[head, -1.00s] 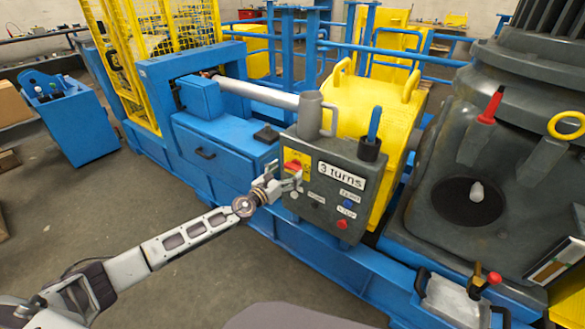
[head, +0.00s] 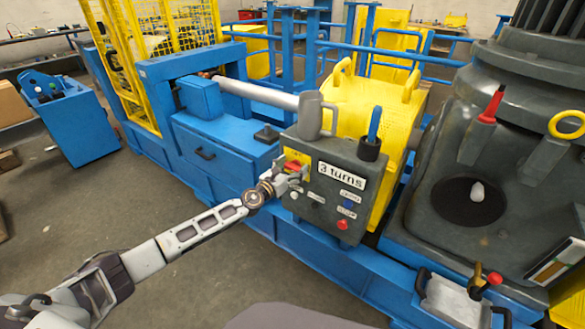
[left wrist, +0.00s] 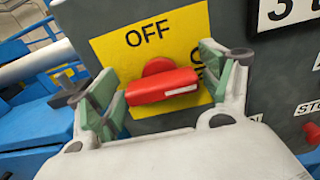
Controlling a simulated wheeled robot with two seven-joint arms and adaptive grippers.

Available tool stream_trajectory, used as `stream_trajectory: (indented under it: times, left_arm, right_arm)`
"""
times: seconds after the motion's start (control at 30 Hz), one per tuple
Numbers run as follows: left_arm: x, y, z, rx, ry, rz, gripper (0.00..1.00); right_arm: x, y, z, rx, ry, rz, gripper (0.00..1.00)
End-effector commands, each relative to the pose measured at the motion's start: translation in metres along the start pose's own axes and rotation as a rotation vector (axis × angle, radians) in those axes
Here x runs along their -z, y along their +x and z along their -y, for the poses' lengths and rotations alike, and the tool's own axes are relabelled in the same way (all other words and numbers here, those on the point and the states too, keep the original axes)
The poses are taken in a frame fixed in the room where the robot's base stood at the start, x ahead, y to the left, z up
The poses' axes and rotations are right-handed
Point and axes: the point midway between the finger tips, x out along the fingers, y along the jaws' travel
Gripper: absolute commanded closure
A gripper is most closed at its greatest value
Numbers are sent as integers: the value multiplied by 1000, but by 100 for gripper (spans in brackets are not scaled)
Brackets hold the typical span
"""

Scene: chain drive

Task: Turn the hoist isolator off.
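The hoist isolator is a red rotary handle (left wrist: 163,85) on a yellow plate (left wrist: 120,52) marked OFF above, with partly hidden ON lettering at its right. The handle lies roughly level, its white mark on the right side towards ON. In the head view the red handle (head: 292,166) shows at the grey control box's upper left. My left gripper (left wrist: 166,88) is open, its green-padded fingers on either side of the handle, with gaps visible. In the head view the left gripper (head: 284,177) is right at the box face. My right gripper is not in view.
The grey control box (head: 320,208) also carries a "3 turns" label (head: 340,175), a blue button (head: 348,204) and a red stop button (head: 342,224). Blue machine framing lies below.

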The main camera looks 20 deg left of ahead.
Motion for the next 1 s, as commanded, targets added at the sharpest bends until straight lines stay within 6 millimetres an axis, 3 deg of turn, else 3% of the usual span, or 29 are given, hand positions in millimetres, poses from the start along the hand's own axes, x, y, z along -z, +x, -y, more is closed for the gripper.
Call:
stream_trajectory:
  times: [0.03,0.27,0.67,1.0]
  left_arm:
    - [0,0,0,0,0,0,32]
    - [0,0,0,0,0,0,60]
    - [0,0,0,0,-59,1,60]
    - [0,0,-1,0,-271,1,60]
  right_arm:
    - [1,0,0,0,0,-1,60]
    - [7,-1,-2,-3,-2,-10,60]
    - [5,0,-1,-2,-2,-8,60]
    - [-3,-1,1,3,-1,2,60]
